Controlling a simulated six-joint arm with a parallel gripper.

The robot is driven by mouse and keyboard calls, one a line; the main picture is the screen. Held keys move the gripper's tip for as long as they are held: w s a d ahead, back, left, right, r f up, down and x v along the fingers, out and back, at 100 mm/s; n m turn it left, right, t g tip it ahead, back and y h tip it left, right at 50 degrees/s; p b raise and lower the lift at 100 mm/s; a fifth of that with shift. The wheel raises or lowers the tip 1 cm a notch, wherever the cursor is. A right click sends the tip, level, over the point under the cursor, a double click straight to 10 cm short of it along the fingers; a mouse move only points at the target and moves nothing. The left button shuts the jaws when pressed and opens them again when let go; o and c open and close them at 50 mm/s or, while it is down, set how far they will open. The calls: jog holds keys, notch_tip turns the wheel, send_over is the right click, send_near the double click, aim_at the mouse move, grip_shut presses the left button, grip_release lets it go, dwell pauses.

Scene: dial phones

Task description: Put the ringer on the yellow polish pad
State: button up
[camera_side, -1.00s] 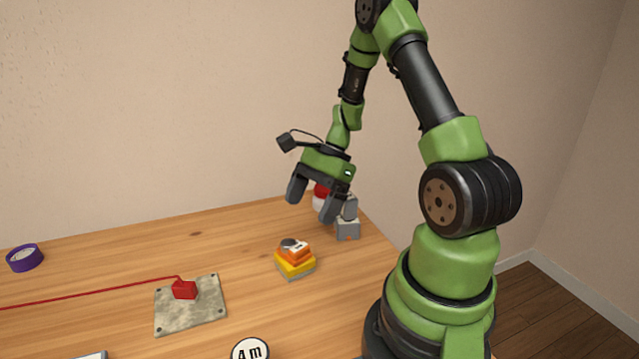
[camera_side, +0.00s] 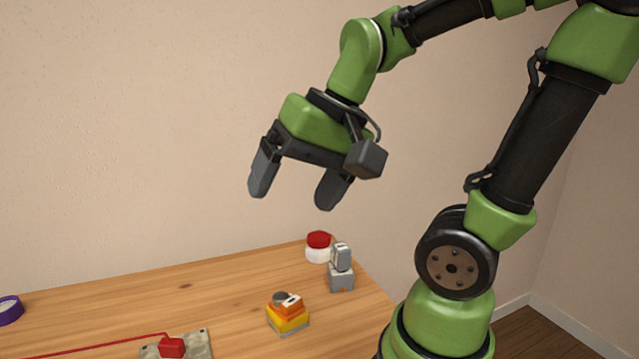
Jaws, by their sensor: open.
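The yellow polish pad (camera_side: 287,323) lies on the table near the middle of the bottom of the view. An orange block with a grey round top and a small white part, which looks like the ringer (camera_side: 290,308), rests on the yellow pad. Its underside is hidden, and I cannot be sure of its exact outline. My gripper (camera_side: 294,197) is open and empty, high above the table and well clear of the stack. Its two dark fingers point down and are spread apart.
A white and red round thing (camera_side: 318,247) and a grey block stack (camera_side: 341,268) stand at the table's back right. A red block (camera_side: 171,347) with a red cord sits on a grey plate (camera_side: 200,342) at lower left. A purple ring (camera_side: 9,310) is at far left.

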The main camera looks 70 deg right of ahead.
jog(key=s+n, duration=0.1)
jog(key=s+a+r+n+t, duration=0.1)
jog(key=s+a+n+t, duration=0.1)
jog(key=n, duration=0.1)
jog(key=shift+s+a+r, duration=0.25)
jog(key=shift+s, duration=0.15)
